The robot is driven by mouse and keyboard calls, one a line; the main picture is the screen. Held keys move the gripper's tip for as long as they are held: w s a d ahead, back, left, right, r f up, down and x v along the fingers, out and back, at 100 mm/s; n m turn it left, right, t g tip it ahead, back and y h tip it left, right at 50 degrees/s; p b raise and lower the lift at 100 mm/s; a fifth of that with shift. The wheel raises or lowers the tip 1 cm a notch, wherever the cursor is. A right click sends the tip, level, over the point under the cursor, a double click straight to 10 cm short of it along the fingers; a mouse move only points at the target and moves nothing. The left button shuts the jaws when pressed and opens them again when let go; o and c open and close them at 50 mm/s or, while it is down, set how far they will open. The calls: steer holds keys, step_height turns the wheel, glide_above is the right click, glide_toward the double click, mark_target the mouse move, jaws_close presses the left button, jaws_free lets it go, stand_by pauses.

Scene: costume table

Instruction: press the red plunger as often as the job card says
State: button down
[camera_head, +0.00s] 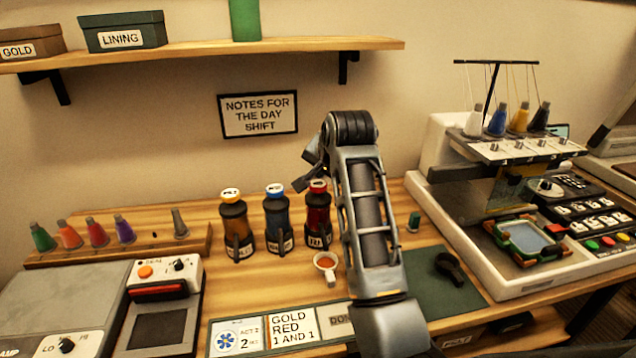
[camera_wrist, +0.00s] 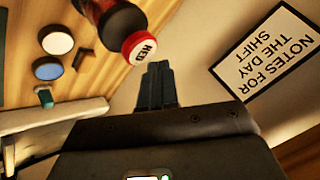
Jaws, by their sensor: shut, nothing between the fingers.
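The red plunger (camera_head: 318,186) tops a dark red bottle (camera_head: 318,215) standing at the right end of a row of three. Its cap, marked RED, also shows in the wrist view (camera_wrist: 141,47). My gripper (camera_wrist: 157,68) is shut and empty, its tips close beside that cap in the wrist view; I cannot tell whether they touch it. In the head view my gripper (camera_head: 301,184) is small and dark beside the red cap. The job card (camera_head: 293,328) on the front strip reads "GOLD RED 1 AND 1". My arm partly covers the panel to its right.
A gold-capped bottle (camera_head: 234,222) and a blue-capped bottle (camera_head: 277,220) stand left of the red one. Thread spools (camera_head: 97,232) are at left, an embroidery machine (camera_head: 520,215) at right. A notes sign (camera_head: 258,115) hangs behind.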

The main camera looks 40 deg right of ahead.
mark_target(320, 186)
steer(key=shift+r+p, duration=2.4)
steer(key=shift+r, duration=0.2)
steer(key=shift+f, duration=0.1)
steer(key=s+a+f+n+t, duration=0.2)
steer(key=s+a+f+n, duration=0.35)
steer(key=s+f, duration=0.4)
steer(key=s+a+f+n+t, duration=0.2)
steer(key=s+a+f+n, duration=0.3)
steer(key=s, duration=0.7)
steer(key=s+a+r+n+t+y, duration=0.1)
steer(key=s+a+r, duration=0.2)
steer(key=s+a, duration=0.2)
steer(key=s+a+r+n+y, duration=0.1)
steer(key=s+a+r+y, duration=0.1)
steer(key=s, duration=0.9)
steer(key=s+a+r+n+t+y, duration=0.1)
steer(key=s+a+r+n, duration=0.1)
steer(key=s+a+r, duration=0.2)
steer(key=s+a, duration=0.3)
steer(key=s, duration=0.1)
steer(key=shift+a+t+b, duration=0.3)
steer(key=shift+a, duration=0.05)
